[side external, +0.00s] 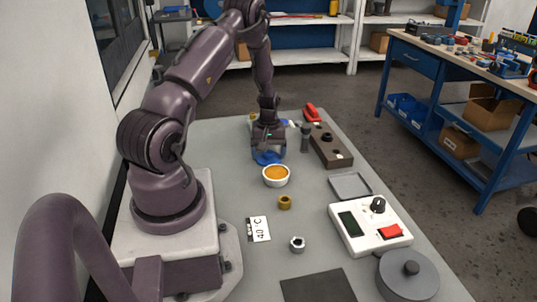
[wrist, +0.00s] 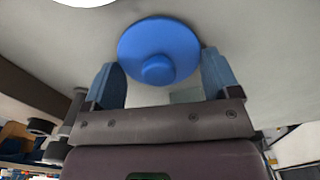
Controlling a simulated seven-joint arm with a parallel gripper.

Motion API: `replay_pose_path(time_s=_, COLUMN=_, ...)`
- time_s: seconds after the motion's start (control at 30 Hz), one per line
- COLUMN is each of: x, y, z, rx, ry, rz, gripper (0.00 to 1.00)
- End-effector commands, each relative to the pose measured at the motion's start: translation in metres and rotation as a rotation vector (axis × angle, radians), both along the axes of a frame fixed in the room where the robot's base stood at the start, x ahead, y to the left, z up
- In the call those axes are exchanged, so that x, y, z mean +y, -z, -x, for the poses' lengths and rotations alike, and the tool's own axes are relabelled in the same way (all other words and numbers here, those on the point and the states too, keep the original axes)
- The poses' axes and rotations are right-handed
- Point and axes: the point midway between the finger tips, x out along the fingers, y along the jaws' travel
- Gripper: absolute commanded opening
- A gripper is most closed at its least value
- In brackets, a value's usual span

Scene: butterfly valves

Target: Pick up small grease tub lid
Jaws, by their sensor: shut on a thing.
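The small blue grease tub lid (side external: 267,158) is a round disc with a central knob. It is at the end of my gripper (side external: 269,148), just behind the white tub (side external: 276,183) of orange-brown grease, which is uncovered. In the wrist view, the lid (wrist: 160,38) sits between the two blue fingers of my gripper (wrist: 160,78), its knob facing the camera. My gripper is shut on the lid. Whether the lid touches the table cannot be told.
A brown block (side external: 330,146) and a dark upright cylinder (side external: 305,138) stand right of my gripper. A brass ring (side external: 285,202), a metal nut (side external: 297,244), a grey tray (side external: 350,186) and a white control box (side external: 369,228) lie nearer. Bare grey table lies between them.

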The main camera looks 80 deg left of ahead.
Motion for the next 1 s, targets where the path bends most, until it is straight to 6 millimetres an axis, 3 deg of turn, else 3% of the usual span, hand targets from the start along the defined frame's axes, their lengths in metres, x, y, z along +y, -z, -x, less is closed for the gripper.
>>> replay_pose_path(time_s=0.23, x=0.000, y=-0.032, z=-0.001, rx=-0.003, ry=0.001, rz=-0.004, gripper=0.60)
replay_pose_path(time_s=0.53, x=-0.045, y=-0.094, z=0.033, rx=-0.002, ry=0.001, rz=-0.002, gripper=0.60)
replay_pose_path(time_s=0.8, x=-0.093, y=-0.118, z=0.068, rx=-0.002, ry=0.001, rz=-0.001, gripper=0.60)
replay_pose_path(time_s=1.0, x=-0.112, y=-0.122, z=0.079, rx=0.000, ry=0.010, rz=0.001, gripper=0.60)
